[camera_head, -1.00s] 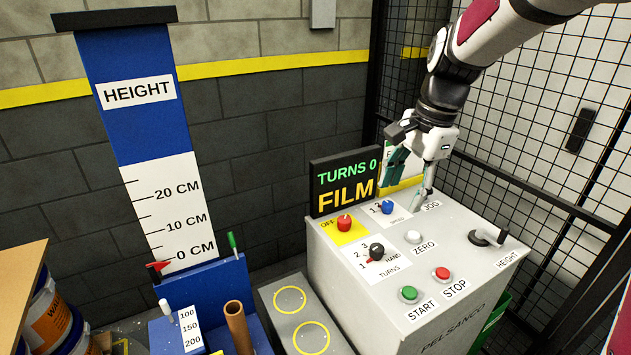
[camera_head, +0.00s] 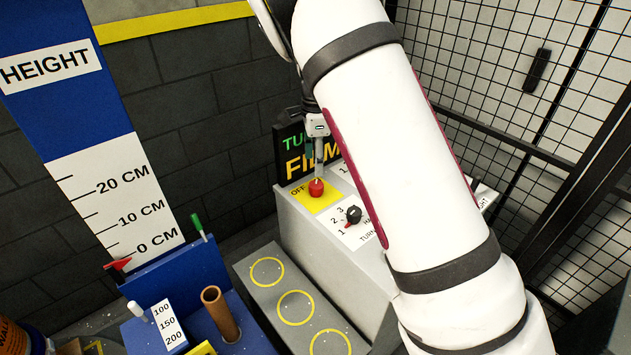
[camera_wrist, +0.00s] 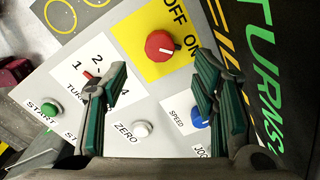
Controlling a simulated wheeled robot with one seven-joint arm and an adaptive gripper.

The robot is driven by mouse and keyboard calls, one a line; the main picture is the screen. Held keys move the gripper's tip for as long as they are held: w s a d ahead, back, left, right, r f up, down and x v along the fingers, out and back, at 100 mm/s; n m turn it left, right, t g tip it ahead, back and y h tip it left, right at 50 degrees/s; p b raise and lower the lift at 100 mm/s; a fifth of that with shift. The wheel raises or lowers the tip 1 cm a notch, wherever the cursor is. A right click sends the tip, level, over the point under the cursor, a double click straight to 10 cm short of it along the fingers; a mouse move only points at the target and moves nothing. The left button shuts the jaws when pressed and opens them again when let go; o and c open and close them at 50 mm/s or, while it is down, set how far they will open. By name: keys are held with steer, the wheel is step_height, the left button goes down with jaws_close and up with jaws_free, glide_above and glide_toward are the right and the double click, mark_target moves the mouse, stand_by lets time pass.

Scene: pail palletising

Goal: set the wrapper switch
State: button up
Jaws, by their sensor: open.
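The red OFF/ON switch knob (camera_head: 316,188) sits on a yellow plate (camera_head: 327,200) on top of the grey control box (camera_head: 303,235). It shows whole in the wrist view (camera_wrist: 160,45), with a pale mark on its cap; I cannot tell exactly which label the mark points at. My gripper (camera_wrist: 160,85) is open and empty, its green-padded fingers spread to either side below the knob in the wrist view. In the head view my gripper (camera_head: 318,160) hangs just above and behind the knob, apart from it as far as I can tell.
The TURNS/FILM display (camera_head: 292,160) stands close behind the knob. The black turns selector (camera_head: 354,214), blue speed knob (camera_wrist: 197,118), white ZERO button (camera_wrist: 141,129) and green START button (camera_wrist: 49,110) are nearby. My arm hides much of the box's right side.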

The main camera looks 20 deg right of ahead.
mark_target(317, 184)
step_height(317, 184, down, 8)
stand_by(0.4)
steer(key=c, duration=1.2)
